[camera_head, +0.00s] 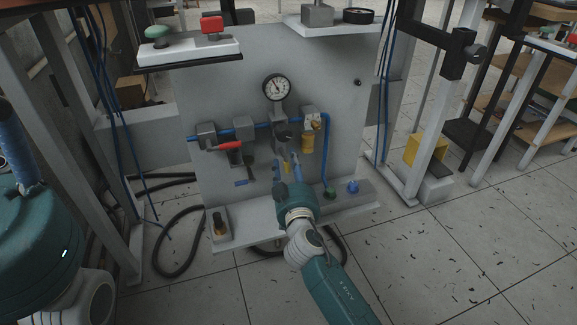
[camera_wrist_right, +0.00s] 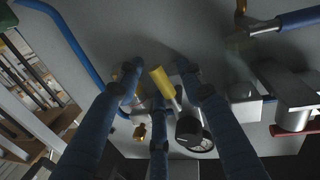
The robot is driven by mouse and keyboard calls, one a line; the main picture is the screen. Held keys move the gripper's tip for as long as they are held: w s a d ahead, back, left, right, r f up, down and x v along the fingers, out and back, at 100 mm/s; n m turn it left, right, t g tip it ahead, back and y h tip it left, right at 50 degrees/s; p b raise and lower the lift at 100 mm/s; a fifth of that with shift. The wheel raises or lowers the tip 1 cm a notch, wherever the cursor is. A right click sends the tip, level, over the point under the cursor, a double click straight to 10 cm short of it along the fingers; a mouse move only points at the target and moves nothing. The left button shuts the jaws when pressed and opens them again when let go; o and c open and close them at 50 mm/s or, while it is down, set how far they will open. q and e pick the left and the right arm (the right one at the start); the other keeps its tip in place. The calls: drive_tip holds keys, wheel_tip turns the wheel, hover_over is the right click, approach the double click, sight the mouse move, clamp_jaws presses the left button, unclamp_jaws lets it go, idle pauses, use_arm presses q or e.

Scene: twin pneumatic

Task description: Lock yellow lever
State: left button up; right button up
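The yellow lever (camera_wrist_right: 164,82) sticks out from the grey panel in the right wrist view. In the head view only a small yellow bit (camera_head: 282,162) shows near my fingertips, and it may be this lever. My right gripper (camera_head: 286,167) is in front of the panel, below the pressure gauge. In the wrist view its blue fingers (camera_wrist_right: 158,85) are spread, with the lever between them; I cannot tell whether any finger touches it. At the left edge of the head view, part of my left gripper (camera_head: 10,135) shows, away from the panel; its fingertips are not clear.
A red lever (camera_head: 230,146) is left of the gripper. A yellow cylinder (camera_head: 308,143) and a blue hose (camera_head: 328,150) are to the right. The gauge (camera_head: 277,87) is above. A ledge (camera_head: 250,237) runs below. Shelves stand at the far right.

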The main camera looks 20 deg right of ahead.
drive_tip(key=shift+c, duration=0.3)
clamp_jaws()
drive_tip(key=shift+a+m, duration=0.15)
drive_tip(key=shift+m, duration=0.25)
drive_tip(key=shift+a+f+m, duration=0.1)
drive_tip(key=shift+a+m, duration=0.05)
drive_tip(key=shift+m, duration=0.45)
drive_tip(key=shift+o, duration=0.3)
unclamp_jaws()
drive_tip(key=s+a, duration=0.1)
drive_tip(key=s, duration=0.6)
drive_tip(key=shift+s, duration=0.3)
